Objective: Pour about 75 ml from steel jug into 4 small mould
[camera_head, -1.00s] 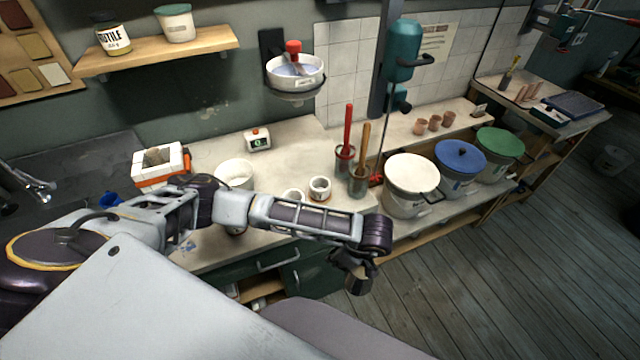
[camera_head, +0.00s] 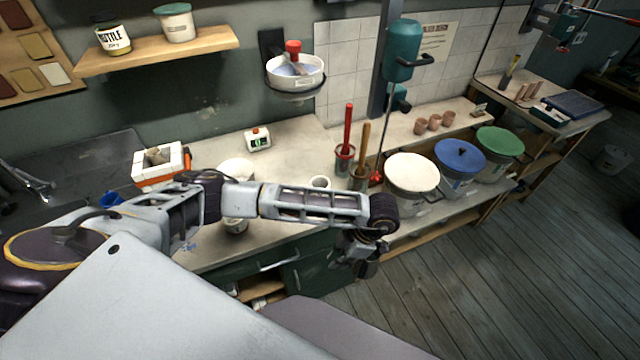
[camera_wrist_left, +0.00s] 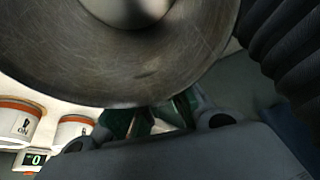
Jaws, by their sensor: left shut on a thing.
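My left gripper (camera_head: 362,246) is at the end of the arm, beyond the bench's front edge. It is shut on the steel jug (camera_head: 368,268), which shows small and dark, partly hidden by the gripper. In the left wrist view the jug (camera_wrist_left: 150,85) fills the top as a large, scratched round metal form; its contents cannot be told. Two labelled white pots with orange bands (camera_wrist_left: 18,122) (camera_wrist_left: 75,128) appear at the lower left there. My right gripper is not in view.
A white bucket (camera_head: 237,170) stands behind my arm. Pots with red and wooden handles (camera_head: 345,160) (camera_head: 360,178) stand near the bench's right end. Lidded buckets (camera_head: 412,172) stand further right. Open floor lies at right.

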